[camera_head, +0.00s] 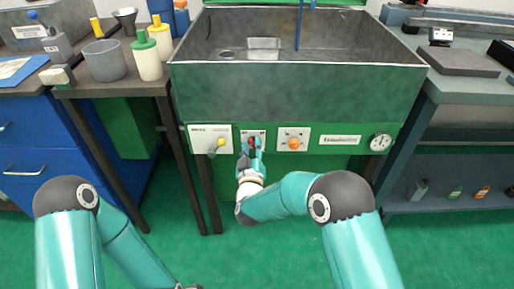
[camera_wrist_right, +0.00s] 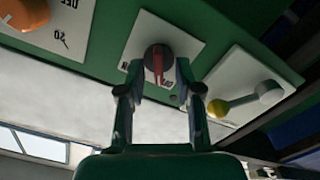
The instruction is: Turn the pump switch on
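A rotary switch with a black round base and a red handle (camera_wrist_right: 158,62) sits on a white plate on the green front panel; I take it to be the pump switch. In the head view the same plate (camera_head: 246,134) is partly hidden by my right gripper (camera_head: 252,148). In the wrist view my right gripper (camera_wrist_right: 160,80) is open, its fingertips on either side of the switch and close to it. Whether they touch it I cannot tell. The red handle points along the gap between the fingers.
A gauge (camera_head: 380,142) sits farther right. The panel is below a grey sink (camera_head: 298,92). The green floor in front is clear.

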